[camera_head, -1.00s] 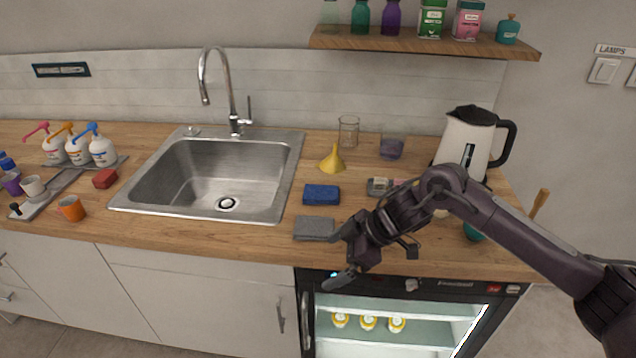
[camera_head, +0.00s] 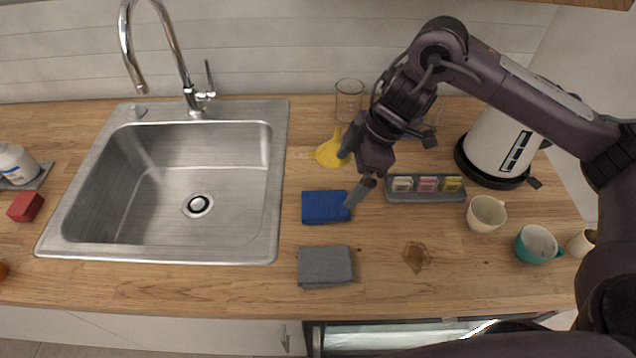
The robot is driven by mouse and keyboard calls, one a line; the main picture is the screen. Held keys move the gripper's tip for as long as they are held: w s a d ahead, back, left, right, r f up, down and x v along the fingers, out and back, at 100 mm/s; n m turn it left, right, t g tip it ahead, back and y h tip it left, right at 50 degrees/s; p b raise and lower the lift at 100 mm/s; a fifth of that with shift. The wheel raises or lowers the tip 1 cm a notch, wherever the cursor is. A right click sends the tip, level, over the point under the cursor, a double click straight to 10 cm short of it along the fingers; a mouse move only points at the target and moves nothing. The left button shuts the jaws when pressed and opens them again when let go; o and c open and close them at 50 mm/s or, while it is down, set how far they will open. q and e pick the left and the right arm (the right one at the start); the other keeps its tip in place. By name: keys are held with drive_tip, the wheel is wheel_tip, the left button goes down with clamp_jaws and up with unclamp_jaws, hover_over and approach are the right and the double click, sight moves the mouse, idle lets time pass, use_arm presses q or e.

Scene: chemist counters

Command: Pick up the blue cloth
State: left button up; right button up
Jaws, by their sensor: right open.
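The blue cloth (camera_head: 324,207) lies folded on the wooden counter, right of the sink. My right gripper (camera_head: 350,178) is open and empty, above the counter at the cloth's upper right. One finger points down by the cloth's right edge, and the other is near the yellow funnel. I cannot tell whether the finger by the cloth touches it. My left gripper is not in view.
A grey cloth (camera_head: 325,266) lies just in front of the blue one. The yellow funnel (camera_head: 329,152) and a glass beaker (camera_head: 349,100) stand behind it. A grey tray (camera_head: 425,194), cups and a kettle (camera_head: 497,145) are on the right. The sink (camera_head: 175,185) is on the left.

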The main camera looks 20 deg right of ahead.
sight(335, 202)
drive_tip(key=f, duration=0.1)
drive_tip(key=a+f, duration=0.1)
drive_tip(key=shift+s+f, duration=0.3)
drive_tip(key=x, duration=0.3)
drive_tip(key=p+x, duration=0.1)
drive_tip(key=shift+s+d+f, duration=0.15)
drive_tip(key=shift+s+f, duration=0.1)
drive_tip(key=shift+f, duration=0.2)
drive_tip(key=c, duration=0.6)
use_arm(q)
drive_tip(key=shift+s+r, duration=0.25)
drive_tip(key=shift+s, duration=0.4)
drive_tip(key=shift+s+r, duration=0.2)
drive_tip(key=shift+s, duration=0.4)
use_arm(e)
drive_tip(key=c, duration=0.5)
